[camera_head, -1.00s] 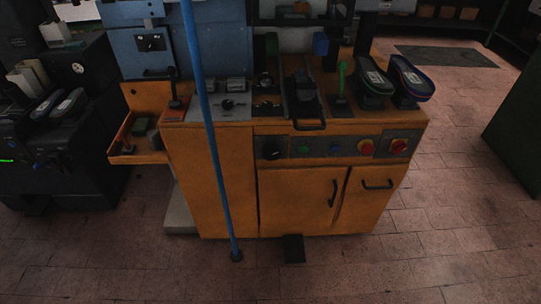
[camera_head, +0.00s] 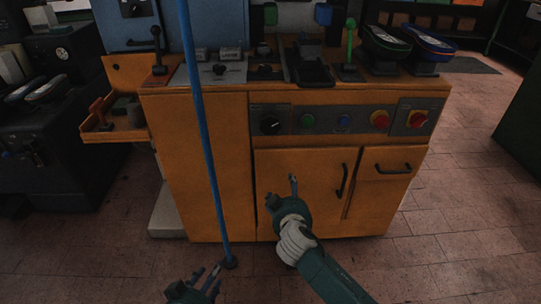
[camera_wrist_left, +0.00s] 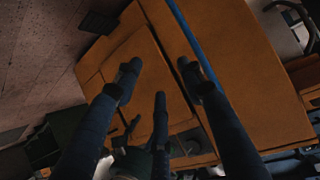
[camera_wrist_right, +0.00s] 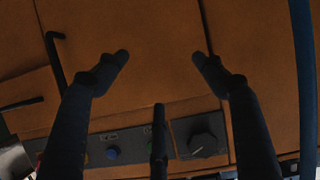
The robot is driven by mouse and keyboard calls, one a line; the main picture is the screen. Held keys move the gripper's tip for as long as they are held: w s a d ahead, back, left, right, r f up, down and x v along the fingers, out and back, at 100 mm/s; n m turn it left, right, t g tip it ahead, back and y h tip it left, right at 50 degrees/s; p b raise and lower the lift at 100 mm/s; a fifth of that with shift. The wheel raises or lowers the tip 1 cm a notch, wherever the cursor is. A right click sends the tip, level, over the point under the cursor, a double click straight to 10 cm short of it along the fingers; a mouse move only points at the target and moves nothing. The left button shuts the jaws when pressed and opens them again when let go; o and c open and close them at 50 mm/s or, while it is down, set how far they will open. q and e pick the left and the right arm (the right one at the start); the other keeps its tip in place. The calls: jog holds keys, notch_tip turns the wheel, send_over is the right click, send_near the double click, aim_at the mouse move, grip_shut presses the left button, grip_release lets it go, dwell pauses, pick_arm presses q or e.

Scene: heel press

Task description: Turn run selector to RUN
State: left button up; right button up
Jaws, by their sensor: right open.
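A black rotary knob (camera_head: 270,123), which looks like the run selector, sits at the left end of the grey panel (camera_head: 293,127) on the orange cabinet's front. Its lettering is too small to read. It also shows in the right wrist view (camera_wrist_right: 203,145), beyond my fingers. My right gripper (camera_head: 282,192) is open and empty, in front of the cabinet door, lower than the knob and apart from it. Its spread fingers show in the right wrist view (camera_wrist_right: 160,57). My left gripper (camera_head: 208,274) is low at the bottom left, open and empty; its fingers frame the cabinet in the left wrist view (camera_wrist_left: 159,69).
A blue vertical pole (camera_head: 206,150) stands before the cabinet, left of the knob. Green (camera_head: 308,121) and blue (camera_head: 344,122) buttons and two red knobs (camera_head: 380,120) (camera_head: 418,119) share the panel. Levers and shoes stand on top. Door handles (camera_head: 342,180) protrude below.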

notch_tip(320, 180, up, 6)
jog(key=w+a+t+b, duration=0.2)
jog(key=m+t+b, duration=0.2)
jog(key=t+b, duration=0.1)
send_near(270, 129)
jog(key=w, duration=0.4)
jog(key=w+b, duration=0.1)
jog(key=w, duration=0.4)
jog(key=shift+r+b, duration=0.2)
jog(key=shift+b, duration=0.1)
pick_arm(q)
notch_tip(270, 129, up, 24)
jog(key=w+d+t+h, duration=0.1)
jog(key=d+t+h, duration=0.1)
jog(key=t, duration=0.7)
jog(key=shift+r+h, duration=0.2)
jog(key=shift+h, duration=0.1)
pick_arm(e)
jog(key=shift+w, duration=0.3)
pick_arm(q)
jog(key=shift+w, duration=0.1)
pick_arm(e)
jog(key=shift+c, duration=0.2)
jog(key=c, duration=1.1)
